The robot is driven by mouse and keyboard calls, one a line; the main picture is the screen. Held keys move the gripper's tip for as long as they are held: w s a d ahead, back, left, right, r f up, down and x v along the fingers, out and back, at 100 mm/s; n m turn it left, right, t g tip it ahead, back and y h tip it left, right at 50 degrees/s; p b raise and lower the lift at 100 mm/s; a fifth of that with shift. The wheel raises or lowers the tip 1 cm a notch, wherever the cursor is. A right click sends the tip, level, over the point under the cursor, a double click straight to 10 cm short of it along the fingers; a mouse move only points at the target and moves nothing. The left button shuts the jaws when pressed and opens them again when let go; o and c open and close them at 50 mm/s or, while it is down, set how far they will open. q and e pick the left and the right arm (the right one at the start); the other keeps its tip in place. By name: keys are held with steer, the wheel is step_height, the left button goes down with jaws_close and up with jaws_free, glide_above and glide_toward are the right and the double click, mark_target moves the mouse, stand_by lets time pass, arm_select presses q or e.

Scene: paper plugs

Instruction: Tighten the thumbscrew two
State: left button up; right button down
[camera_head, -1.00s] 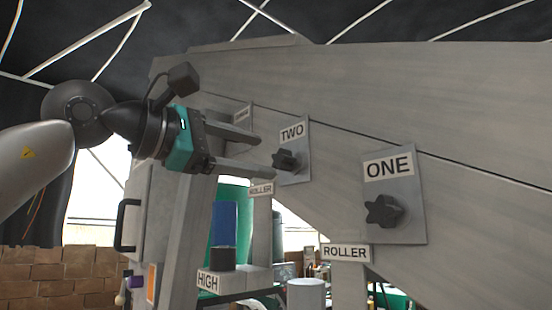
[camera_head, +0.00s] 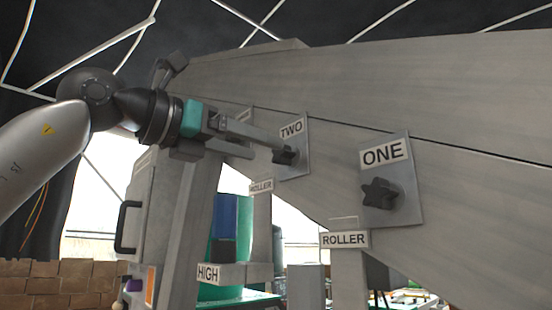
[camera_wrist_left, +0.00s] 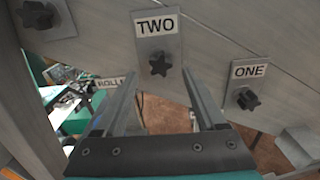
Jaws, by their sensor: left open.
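Thumbscrew two is a dark star-shaped knob (camera_head: 284,155) on a grey plate below the "TWO" label (camera_head: 291,130), on the sloping grey panel. In the left wrist view the knob (camera_wrist_left: 160,64) sits between the two fingertips as seen, with a gap on both sides. My left gripper (camera_head: 267,150) is open and empty, its fingers pointing at the knob from the left. In the head view one fingertip overlaps the knob's left edge. I cannot tell whether they touch. My right gripper is not in view.
Thumbscrew one (camera_head: 381,194) is a similar knob on its own plate to the right, under the "ONE" label (camera_head: 386,153). A "ROLLER" label (camera_head: 344,239) and a "HIGH" label (camera_head: 208,273) sit lower. Another knob (camera_wrist_left: 36,14) is at the wrist view's upper left.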

mark_target(277, 154)
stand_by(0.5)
arm_select(q)
steer(key=shift+p+x, duration=0.9)
steer(key=shift+x, duration=1.15)
steer(key=shift+c, duration=0.3)
jaws_close()
